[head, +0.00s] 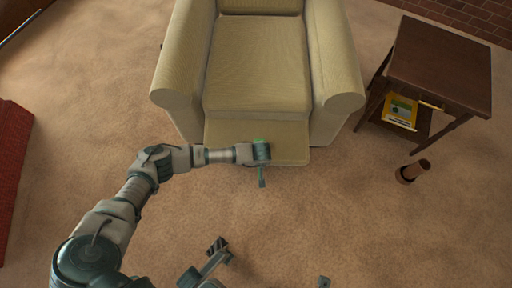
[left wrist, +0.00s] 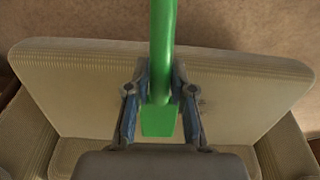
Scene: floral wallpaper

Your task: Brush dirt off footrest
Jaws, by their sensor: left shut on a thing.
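The footrest (head: 283,142) is a beige padded panel extended at the front of the armchair. It also fills the middle of the left wrist view (left wrist: 80,85). My left gripper (head: 262,153) is over the footrest near its front edge. In the left wrist view its fingers (left wrist: 160,95) are shut on a green brush (left wrist: 162,40), around the handle. The handle runs toward the top of that view and a flat green end shows below the fingers. The bristles are not clearly visible. A faint dark smudge (left wrist: 204,103) shows on the footrest beside the right finger.
The beige armchair (head: 257,65) stands behind the footrest. A dark wooden side table (head: 440,65) with a yellow book (head: 400,112) on its lower shelf stands at right. A brown cylindrical object (head: 413,171) is on the carpet nearby. Carpet right of my arm is mostly clear.

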